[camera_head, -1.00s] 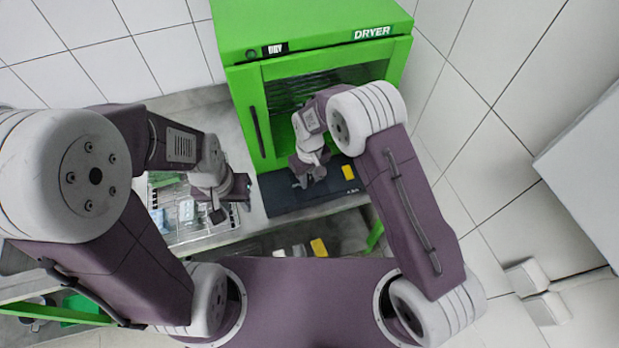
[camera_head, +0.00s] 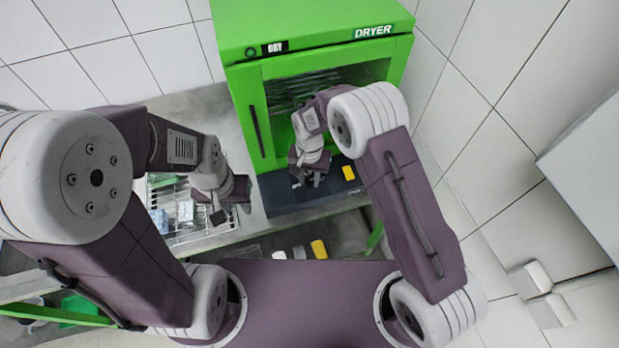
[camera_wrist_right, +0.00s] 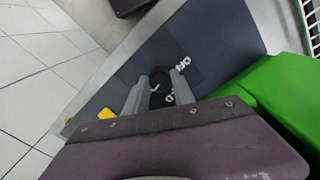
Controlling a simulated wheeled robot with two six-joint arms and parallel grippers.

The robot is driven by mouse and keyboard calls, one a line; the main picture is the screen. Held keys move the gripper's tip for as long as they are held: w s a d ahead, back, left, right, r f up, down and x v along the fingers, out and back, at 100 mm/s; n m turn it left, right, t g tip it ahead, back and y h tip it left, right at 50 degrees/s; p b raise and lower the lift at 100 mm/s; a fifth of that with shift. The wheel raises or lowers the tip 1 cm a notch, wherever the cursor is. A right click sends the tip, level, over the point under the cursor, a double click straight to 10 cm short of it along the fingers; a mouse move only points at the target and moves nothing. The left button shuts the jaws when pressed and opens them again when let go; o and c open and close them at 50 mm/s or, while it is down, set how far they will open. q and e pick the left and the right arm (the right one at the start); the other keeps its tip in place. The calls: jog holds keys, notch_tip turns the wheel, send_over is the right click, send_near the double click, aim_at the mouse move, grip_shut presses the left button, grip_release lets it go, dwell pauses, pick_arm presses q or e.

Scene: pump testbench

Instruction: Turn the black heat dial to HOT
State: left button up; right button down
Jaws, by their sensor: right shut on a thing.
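The black heat dial (camera_wrist_right: 160,88) sits on the dark control panel below the dryer door. In the right wrist view it is between the two grey fingers of my right gripper (camera_wrist_right: 158,95), which is shut on it. White lettering lies around the dial, partly hidden by the fingers, and I cannot read where the dial points. In the head view my right gripper (camera_head: 308,180) is down at the dark panel (camera_head: 285,206) and hides the dial. My left gripper (camera_head: 231,209) hangs over the wire rack, its fingers apart and empty.
The green dryer (camera_head: 320,45) stands behind, its door shut. A yellow block (camera_head: 348,172) is on the panel to the right of my right gripper. A wire rack (camera_head: 205,235) with blue and white items is at the left. Tiled walls close the back and right.

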aim_at(309, 182)
jog(key=shift+m, duration=0.3)
dwell(0.4)
jog(key=c, duration=1.1)
grip_release()
jog(key=shift+o, duration=0.2)
jog(key=shift+s, duration=0.1)
jog(key=shift+r, duration=0.1)
notch_tip(309, 182, up, 9)
jog(key=b, duration=0.2)
